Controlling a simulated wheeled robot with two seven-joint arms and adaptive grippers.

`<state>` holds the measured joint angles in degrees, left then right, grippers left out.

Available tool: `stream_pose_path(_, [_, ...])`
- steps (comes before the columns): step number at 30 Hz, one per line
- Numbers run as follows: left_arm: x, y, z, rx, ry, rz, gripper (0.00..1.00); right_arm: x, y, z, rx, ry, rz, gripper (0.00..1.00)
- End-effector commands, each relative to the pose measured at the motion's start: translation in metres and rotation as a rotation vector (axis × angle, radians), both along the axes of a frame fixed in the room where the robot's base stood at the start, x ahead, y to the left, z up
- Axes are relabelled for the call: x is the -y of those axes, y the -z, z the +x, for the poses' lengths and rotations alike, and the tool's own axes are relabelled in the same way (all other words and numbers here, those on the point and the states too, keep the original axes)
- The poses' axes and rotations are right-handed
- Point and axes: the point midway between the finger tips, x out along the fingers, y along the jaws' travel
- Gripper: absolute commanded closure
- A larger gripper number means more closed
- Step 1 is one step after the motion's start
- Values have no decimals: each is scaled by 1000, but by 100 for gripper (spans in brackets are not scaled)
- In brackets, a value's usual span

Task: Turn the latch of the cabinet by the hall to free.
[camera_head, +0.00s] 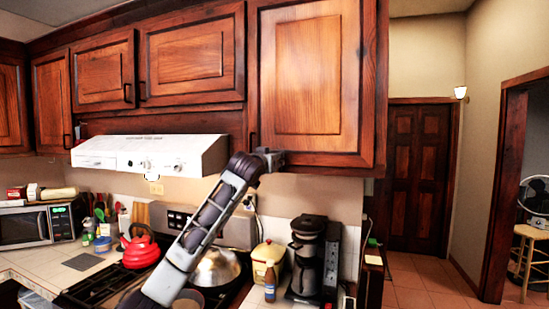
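The cabinet by the hall (309,70) is the upper wooden cabinet at the right end of the row, and its door looks shut. A small dark fitting (252,139) shows at the lower left edge of that door, but it is too small to tell whether it is the latch or how it is turned. My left arm rises from the bottom left, and its gripper (273,159) is at the door's lower left corner, just below the fitting. I cannot tell whether it touches the door, or whether its fingers are open or shut. My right gripper is not in view.
A white range hood (150,154) is left of the gripper. Below are the stove with a red kettle (140,251) and a steel pan (216,270), a yellow canister (268,256), a brown bottle (270,284) and a coffee maker (307,258).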

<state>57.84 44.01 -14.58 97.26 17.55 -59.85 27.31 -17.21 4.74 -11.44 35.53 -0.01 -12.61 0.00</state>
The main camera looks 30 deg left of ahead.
Motion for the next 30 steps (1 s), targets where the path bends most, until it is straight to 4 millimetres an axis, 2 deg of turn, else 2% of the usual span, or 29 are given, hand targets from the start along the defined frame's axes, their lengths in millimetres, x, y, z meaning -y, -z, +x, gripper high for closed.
stream_pose_path(6, [-2,0,10,0,0,1,63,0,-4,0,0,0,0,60])
stream_pose_path(16, [-2,1,11,0,0,1,63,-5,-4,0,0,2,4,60])
stream_pose_path(25, [-2,1,11,0,0,1,100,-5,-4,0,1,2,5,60])
stream_pose_path(30, [-3,1,11,0,0,0,100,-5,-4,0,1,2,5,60])
